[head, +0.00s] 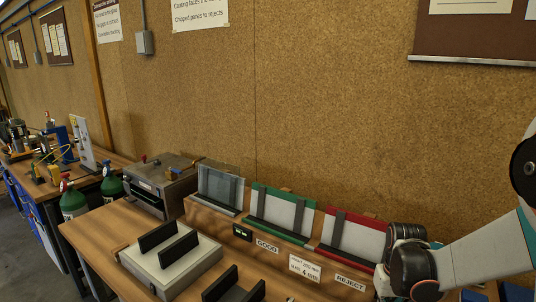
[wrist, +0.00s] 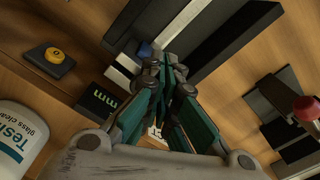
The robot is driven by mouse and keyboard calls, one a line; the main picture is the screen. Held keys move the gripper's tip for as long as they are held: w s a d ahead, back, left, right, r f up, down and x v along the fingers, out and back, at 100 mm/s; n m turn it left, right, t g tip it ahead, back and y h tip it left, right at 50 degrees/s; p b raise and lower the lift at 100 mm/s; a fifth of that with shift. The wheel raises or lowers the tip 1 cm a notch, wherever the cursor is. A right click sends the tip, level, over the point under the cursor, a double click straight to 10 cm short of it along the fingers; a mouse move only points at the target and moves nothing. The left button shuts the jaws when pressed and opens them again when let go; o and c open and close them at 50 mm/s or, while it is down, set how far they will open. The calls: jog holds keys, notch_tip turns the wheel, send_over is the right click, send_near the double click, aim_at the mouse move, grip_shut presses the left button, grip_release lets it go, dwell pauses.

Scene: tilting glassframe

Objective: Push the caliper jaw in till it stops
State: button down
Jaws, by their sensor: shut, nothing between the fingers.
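My gripper (wrist: 166,70) is shut with nothing between its teal-padded fingers. Its tips overlap pale and dark bars in the wrist view, so contact cannot be told. A small blue piece (wrist: 145,49) shows just beyond the tips and may belong to the caliper; its jaw cannot be made out clearly. A black block marked "mm" (wrist: 104,100) lies left of the fingers. In the head view my arm comes in at the lower right, and its fingertips are not clearly visible.
A dark block with a yellow button (wrist: 55,56) and a white cleaner bottle (wrist: 22,138) stand at left in the wrist view. In the head view, green (head: 283,189) and red (head: 357,216) racks line the bench. A metal box (head: 160,184) stands left of them.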

jog(key=shift+f+b, duration=0.3)
jog(key=shift+f, duration=0.05)
dwell(0.3)
jog(key=shift+s+f, duration=0.1)
